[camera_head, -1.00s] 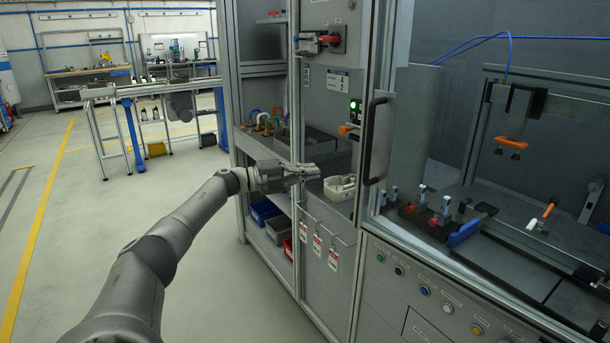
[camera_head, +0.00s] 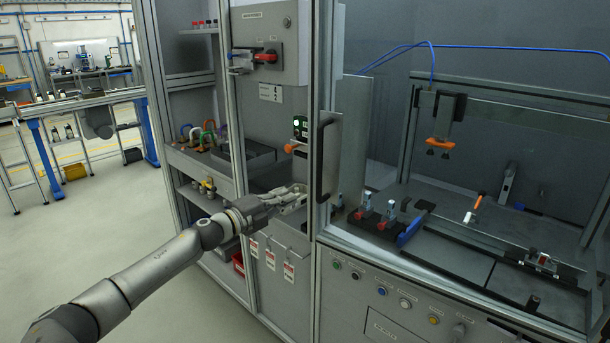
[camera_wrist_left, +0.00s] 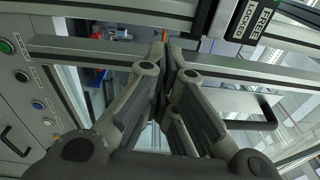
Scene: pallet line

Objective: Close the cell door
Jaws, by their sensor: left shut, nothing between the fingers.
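The cell door (camera_head: 344,140) is a grey-edged panel with a black vertical handle (camera_head: 322,160). It stands open, turned away from the cell opening. The cell inside, to its right, is in plain view. My left gripper (camera_head: 300,192) is shut and empty, just left of the lower part of the handle in the head view; I cannot tell if it touches the door. In the left wrist view the closed fingers (camera_wrist_left: 167,72) point at a metal frame profile, with a dark handle (camera_wrist_left: 262,118) to the right. My right gripper is in neither view.
A control cabinet (camera_head: 270,40) with a red switch and a shelf (camera_head: 190,150) of coloured parts stand left of the door. Inside the cell are clamps (camera_head: 388,215) and an orange suction tool (camera_head: 440,143). Buttons (camera_head: 381,291) line the front panel. Floor at left is clear.

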